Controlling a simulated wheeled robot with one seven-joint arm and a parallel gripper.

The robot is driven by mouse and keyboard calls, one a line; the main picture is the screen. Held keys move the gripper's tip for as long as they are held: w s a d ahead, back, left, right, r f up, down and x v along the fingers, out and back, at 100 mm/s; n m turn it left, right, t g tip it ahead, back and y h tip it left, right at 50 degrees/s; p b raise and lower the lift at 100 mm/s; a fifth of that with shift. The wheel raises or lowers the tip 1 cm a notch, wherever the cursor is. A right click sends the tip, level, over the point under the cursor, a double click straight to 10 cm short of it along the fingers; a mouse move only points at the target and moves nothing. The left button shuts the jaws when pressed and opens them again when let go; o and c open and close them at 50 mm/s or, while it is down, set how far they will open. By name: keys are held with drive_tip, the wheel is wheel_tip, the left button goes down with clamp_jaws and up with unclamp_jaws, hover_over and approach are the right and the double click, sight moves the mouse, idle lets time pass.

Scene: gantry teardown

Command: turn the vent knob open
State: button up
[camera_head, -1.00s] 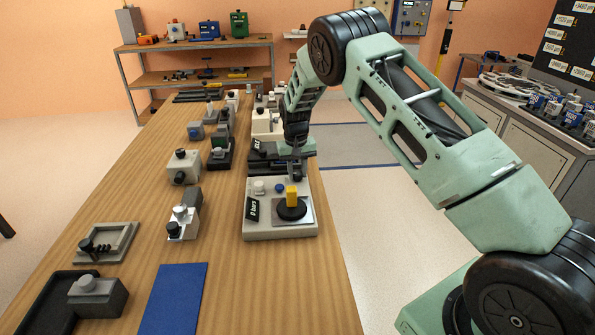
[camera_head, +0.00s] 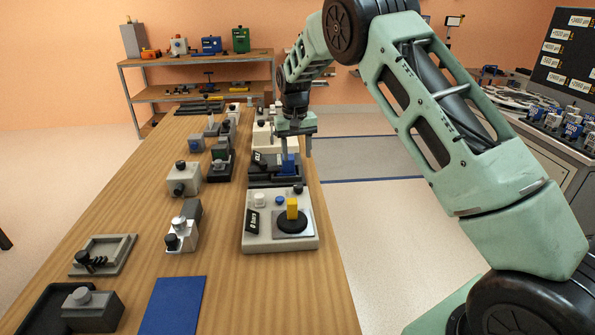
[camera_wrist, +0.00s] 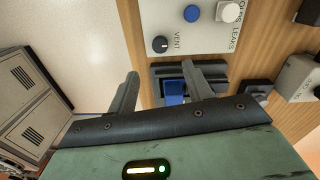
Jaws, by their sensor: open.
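The vent knob (camera_head: 298,188) is a small black knob at the back right corner of a pale leak tester box (camera_head: 282,243). In the wrist view the knob (camera_wrist: 160,44) shows a small light mark on top, beside the word VENT. My gripper (camera_head: 296,145) is open and empty, above and beyond the knob in the head view. In the wrist view its two fingers (camera_wrist: 160,70) are spread apart, with the knob ahead of the gap and not touched. Whether the vent is open cannot be told.
The tester carries a blue button (camera_wrist: 192,13), a white button (camera_wrist: 229,11) and a yellow part (camera_head: 292,208) on a black disc. A dark fixture with a blue block (camera_wrist: 175,92) stands behind it. Other devices line the bench (camera_head: 222,300). Floor is free right of the bench.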

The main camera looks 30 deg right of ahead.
wheel_tip(320, 180, up, 6)
drive_tip(key=shift+a, duration=0.1)
idle(0.5)
drive_tip(key=s+a+r+n+y, duration=0.1)
drive_tip(key=s+a+r+n, duration=0.15)
drive_tip(key=s+a, duration=0.75)
drive_tip(key=s+a+r+n+y, duration=0.1)
drive_tip(key=s+a+n, duration=0.2)
drive_tip(key=s+a, duration=0.8)
drive_tip(key=s+f+n, duration=0.1)
drive_tip(key=s+n, duration=0.1)
drive_tip(key=s, duration=0.9)
drive_tip(key=s+a+f+n+h, duration=0.1)
drive_tip(key=s+f+n, duration=0.1)
drive_tip(key=s, duration=1)
drive_tip(key=shift+s+n, duration=0.15)
drive_tip(key=shift+n, duration=0.3)
drive_tip(key=shift+a, duration=0.1)
